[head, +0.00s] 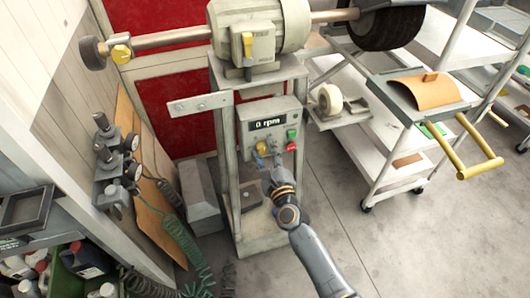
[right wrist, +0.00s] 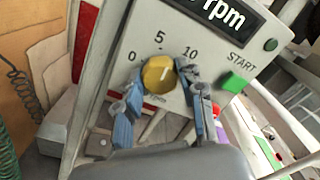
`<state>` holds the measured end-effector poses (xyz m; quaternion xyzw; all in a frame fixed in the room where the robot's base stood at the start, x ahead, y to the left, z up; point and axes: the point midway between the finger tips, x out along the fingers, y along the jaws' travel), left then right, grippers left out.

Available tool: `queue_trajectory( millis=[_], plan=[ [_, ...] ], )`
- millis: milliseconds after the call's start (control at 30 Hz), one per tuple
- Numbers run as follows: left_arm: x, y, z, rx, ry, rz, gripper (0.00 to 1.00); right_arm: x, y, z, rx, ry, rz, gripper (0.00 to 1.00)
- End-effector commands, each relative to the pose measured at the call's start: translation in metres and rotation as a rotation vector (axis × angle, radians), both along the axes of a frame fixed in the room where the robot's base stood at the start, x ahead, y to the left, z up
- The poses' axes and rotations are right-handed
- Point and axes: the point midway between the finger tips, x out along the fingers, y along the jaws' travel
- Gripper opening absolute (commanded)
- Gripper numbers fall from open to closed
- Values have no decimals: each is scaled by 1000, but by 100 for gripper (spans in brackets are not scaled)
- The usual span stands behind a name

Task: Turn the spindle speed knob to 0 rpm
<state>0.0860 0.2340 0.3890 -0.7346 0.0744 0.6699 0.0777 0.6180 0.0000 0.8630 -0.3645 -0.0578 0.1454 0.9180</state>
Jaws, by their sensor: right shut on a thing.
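The yellow spindle speed knob (right wrist: 158,74) sits on the grey control panel (head: 250,125), with 0, 5 and 10 printed around it. Its pale pointer line looks roughly upward in the right wrist view. The display (head: 268,123) reads 0 rpm; part of it (right wrist: 228,12) also shows in the right wrist view. My right gripper (head: 267,155) is at the panel, its blue-grey fingers (right wrist: 155,88) on both sides of the knob and shut on it. The fingers hide part of the knob in the head view. My left gripper is out of view.
A green START button (right wrist: 234,82) is right of the knob, with a red button (head: 291,146) below it in the head view. The buffing motor (head: 250,45) stands above the panel. A shelved cart (head: 375,140) is at right; open floor lies in front.

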Motion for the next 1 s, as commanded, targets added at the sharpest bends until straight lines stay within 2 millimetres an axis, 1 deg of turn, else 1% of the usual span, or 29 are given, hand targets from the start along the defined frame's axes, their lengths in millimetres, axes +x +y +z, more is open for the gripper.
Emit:
queue_trajectory(
  millis=[1000],
  plan=[
    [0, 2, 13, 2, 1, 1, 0, 0, 1, -1, -921, -298, 0, 7]
  ],
)
